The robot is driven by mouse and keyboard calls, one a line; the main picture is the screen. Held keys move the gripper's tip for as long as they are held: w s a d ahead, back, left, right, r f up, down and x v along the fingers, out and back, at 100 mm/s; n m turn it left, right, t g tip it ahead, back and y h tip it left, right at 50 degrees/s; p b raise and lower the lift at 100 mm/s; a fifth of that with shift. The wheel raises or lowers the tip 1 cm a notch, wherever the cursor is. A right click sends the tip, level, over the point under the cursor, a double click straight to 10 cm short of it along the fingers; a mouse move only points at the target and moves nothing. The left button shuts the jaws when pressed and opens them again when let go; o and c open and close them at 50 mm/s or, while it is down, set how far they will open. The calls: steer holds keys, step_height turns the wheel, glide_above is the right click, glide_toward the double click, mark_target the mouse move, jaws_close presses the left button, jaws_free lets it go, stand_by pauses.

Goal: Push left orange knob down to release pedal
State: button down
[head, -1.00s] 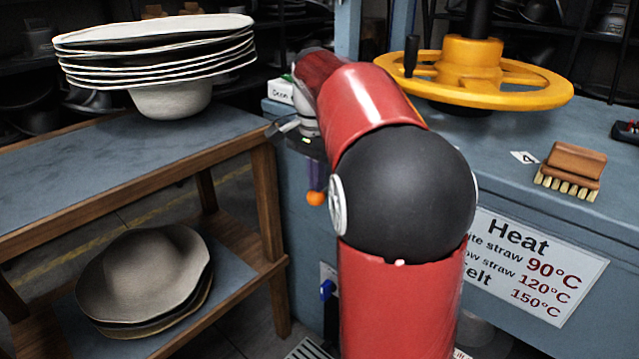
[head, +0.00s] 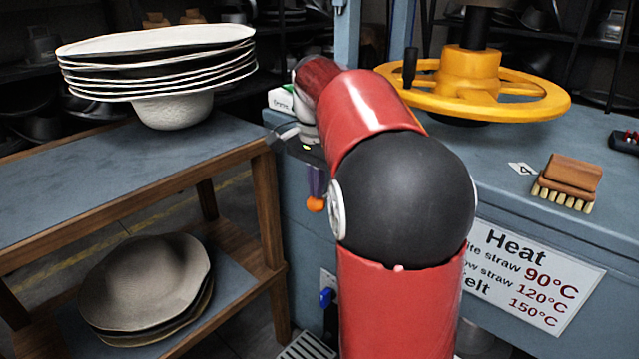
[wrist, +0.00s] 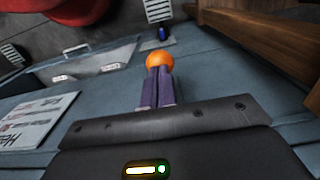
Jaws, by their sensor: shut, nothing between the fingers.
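The orange knob (head: 316,204) is a small rounded ball at the front of the blue-grey press bench, left of my red arm. It also shows in the wrist view (wrist: 160,59), just past my fingertips. My gripper (head: 316,188) points down with its purple fingers together and empty, directly above the knob in the head view. The fingers (wrist: 158,88) overlap the knob's near edge in the wrist view; I cannot tell whether they touch it. A slotted metal plate (head: 306,347) low by the bench may be the pedal.
A wooden shelf (head: 262,165) with stacked hats (head: 160,75) stands close at left. A blue knob or lever (head: 327,297) is lower on the bench front. A yellow handwheel (head: 480,95), brush (head: 568,183) and heat sign (head: 535,275) are at right.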

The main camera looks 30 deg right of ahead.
step_height(320, 180, up, 6)
steer(key=p, duration=0.5)
steer(key=shift+r, duration=0.1)
stand_by(0.7)
steer(key=shift+s+a, duration=0.2)
steer(key=shift+a, duration=0.05)
steer(key=s+a+f+n+t, duration=0.2)
steer(key=s+a+n, duration=0.4)
steer(key=s, duration=0.4)
steer(key=s+a+f+n+t, duration=0.3)
steer(key=s+a+f+n, duration=0.2)
steer(key=s+a+n, duration=0.2)
steer(key=s+n, duration=0.1)
steer(key=s, duration=0.1)
steer(key=shift+s+t, duration=0.3)
steer(key=shift+s, duration=0.1)
